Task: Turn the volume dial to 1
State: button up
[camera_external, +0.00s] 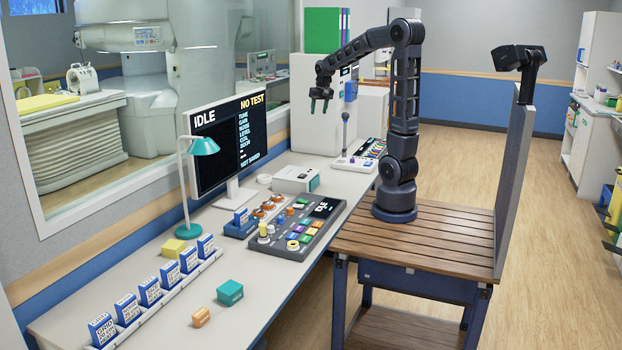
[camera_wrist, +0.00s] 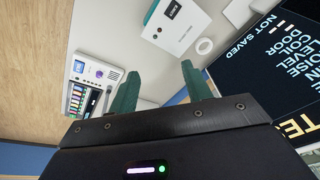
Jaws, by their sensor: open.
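My gripper (camera_external: 320,102) is open and empty, high above the desk in the external view. In the wrist view its two green fingers (camera_wrist: 160,88) stand apart with nothing between them. A white desk unit (camera_external: 355,160) with an upright microphone and a coloured strip sits at the desk's far end. A dark control panel (camera_external: 297,229) with coloured buttons and knobs lies nearer. No dial marked volume can be read, so I cannot tell which knob it is or its setting.
A monitor (camera_external: 228,143) reading IDLE and a teal lamp (camera_external: 203,146) stand along the window. A white box (camera_external: 295,179) lies between the panel and the microphone unit. Blue cartons (camera_external: 150,291) line the near desk. The air around my gripper is clear.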

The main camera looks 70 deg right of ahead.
jog(key=w+d+f+m, duration=0.1)
jog(key=d+f+m, duration=0.15)
jog(key=d, duration=0.35)
jog(key=w+d+f+m, duration=0.1)
jog(key=w+d+f, duration=0.15)
jog(key=d, duration=0.45)
jog(key=m+g+y, duration=0.1)
jog(key=m+g, duration=0.1)
jog(key=m, duration=0.4)
send_over(352, 160)
jog(key=d, duration=0.2)
notch_tip(352, 160, down, 22)
jog(key=f, duration=1)
jog(key=shift+w+a+f, duration=0.15)
jog(key=shift+a+f, duration=0.15)
jog(key=shift+f, duration=0.05)
jog(key=c, duration=1)
